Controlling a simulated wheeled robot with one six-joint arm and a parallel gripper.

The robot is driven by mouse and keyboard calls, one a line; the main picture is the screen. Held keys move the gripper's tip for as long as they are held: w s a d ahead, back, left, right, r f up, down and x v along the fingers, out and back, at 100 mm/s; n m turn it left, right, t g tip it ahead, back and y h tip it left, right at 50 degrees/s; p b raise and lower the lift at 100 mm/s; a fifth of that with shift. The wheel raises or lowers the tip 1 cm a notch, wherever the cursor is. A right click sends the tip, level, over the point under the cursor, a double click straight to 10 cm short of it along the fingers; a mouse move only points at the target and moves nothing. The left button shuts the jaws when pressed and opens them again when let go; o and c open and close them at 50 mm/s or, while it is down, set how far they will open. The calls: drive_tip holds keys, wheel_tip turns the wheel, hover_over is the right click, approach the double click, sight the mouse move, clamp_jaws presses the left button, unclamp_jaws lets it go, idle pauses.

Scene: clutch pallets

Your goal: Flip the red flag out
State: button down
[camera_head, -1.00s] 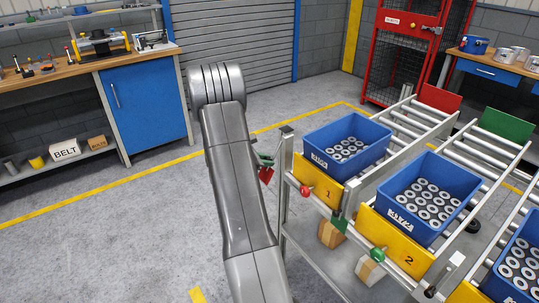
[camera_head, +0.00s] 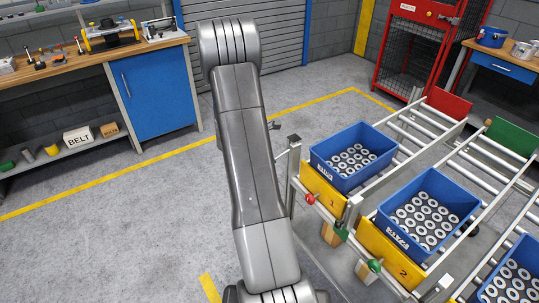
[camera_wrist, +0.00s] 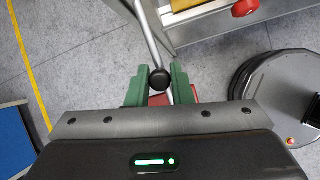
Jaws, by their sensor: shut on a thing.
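In the wrist view, my gripper (camera_wrist: 160,76) has its two green fingers closed around a black ball knob (camera_wrist: 160,78) at the end of a thin metal rod (camera_wrist: 147,35). Red showing between and beside the fingers, just below the knob, looks like the red flag (camera_wrist: 158,100); most of it is hidden by my fingers and wrist. In the head view my grey arm hides the fingers and the flag. A metal post (camera_head: 294,155) stands right of my arm at the near left corner of the rack.
A roller rack (camera_head: 408,125) stands right of my arm, with blue crates of ring-shaped parts (camera_head: 315,158) and yellow plates numbered 1 and 2 (camera_head: 395,250). A red knob (camera_head: 309,198) and green knob (camera_head: 375,265) stick out in front. The floor (camera_head: 130,225) to the left is clear.

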drive_tip(key=shift+w+d+r, duration=0.1)
drive_tip(key=shift+w+r, duration=0.05)
drive_tip(key=shift+r, duration=0.45)
drive_tip(key=shift+w+d+r, duration=0.1)
drive_tip(key=shift+w+r, duration=0.05)
drive_tip(key=shift+r, duration=0.4)
drive_tip(key=c, duration=1.3)
unclamp_jaws()
drive_tip(key=shift+f, duration=0.1)
drive_tip(key=v, duration=1.4)
drive_tip(key=shift+f, duration=0.2)
drive_tip(key=x, duration=1.3)
drive_tip(key=shift+d+f, duration=0.2)
drive_tip(key=shift+f, duration=0.2)
